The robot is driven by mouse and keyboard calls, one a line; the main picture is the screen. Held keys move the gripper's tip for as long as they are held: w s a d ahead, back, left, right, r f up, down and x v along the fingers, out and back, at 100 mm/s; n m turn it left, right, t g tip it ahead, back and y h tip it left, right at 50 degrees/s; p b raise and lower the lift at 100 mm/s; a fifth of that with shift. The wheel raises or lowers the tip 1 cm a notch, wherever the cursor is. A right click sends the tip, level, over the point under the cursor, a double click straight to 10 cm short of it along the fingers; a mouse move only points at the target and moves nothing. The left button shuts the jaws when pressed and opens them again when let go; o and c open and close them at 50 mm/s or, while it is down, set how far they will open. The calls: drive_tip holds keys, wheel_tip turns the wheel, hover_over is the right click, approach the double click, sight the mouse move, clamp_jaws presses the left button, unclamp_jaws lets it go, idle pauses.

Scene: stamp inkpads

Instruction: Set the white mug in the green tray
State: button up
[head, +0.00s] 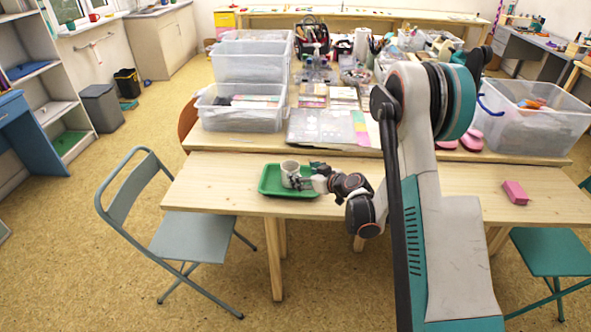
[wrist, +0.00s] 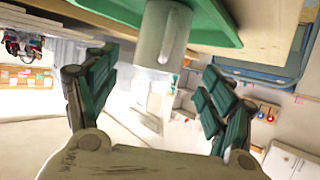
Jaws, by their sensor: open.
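The white mug (head: 289,172) is in the green tray (head: 270,190) on the wooden table, and it looks upright. In the wrist view, the mug (wrist: 160,35) shows with its handle toward the camera. The green tray (wrist: 222,28) is at the top of that view, which is turned over. My gripper (head: 303,181) is just right of the mug, low over the tray. In the wrist view, my gripper (wrist: 155,82) has its two fingers spread wide and nothing clamped between them. The mug is just beyond the fingertips, with a visible gap on each side.
A pink block (head: 515,192) lies on the table at the right. Clear plastic bins (head: 240,108) and a flat box (head: 322,128) stand on the table behind. A grey folding chair (head: 195,238) is at the front left. The table left of the tray is bare.

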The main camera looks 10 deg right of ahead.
drive_tip(key=s+a+r+m+g+h, duration=0.1)
drive_tip(key=s+a+r+g, duration=0.1)
drive_tip(key=s+r, duration=0.75)
drive_tip(key=s+a+r+m+g+h, duration=0.1)
drive_tip(key=s+a+r+g, duration=0.1)
drive_tip(key=s+r, duration=0.75)
drive_tip(key=s+r+m+h, duration=0.1)
drive_tip(key=s+r+h, duration=0.1)
drive_tip(key=s, duration=0.8)
drive_tip(key=s+d+r+m+g+h, duration=0.1)
drive_tip(key=s+r+m, duration=0.1)
drive_tip(key=s, duration=0.9)
drive_tip(key=shift+r+h+p, duration=0.2)
drive_tip(key=shift+h+p, duration=0.2)
drive_tip(key=shift+s+d, duration=0.1)
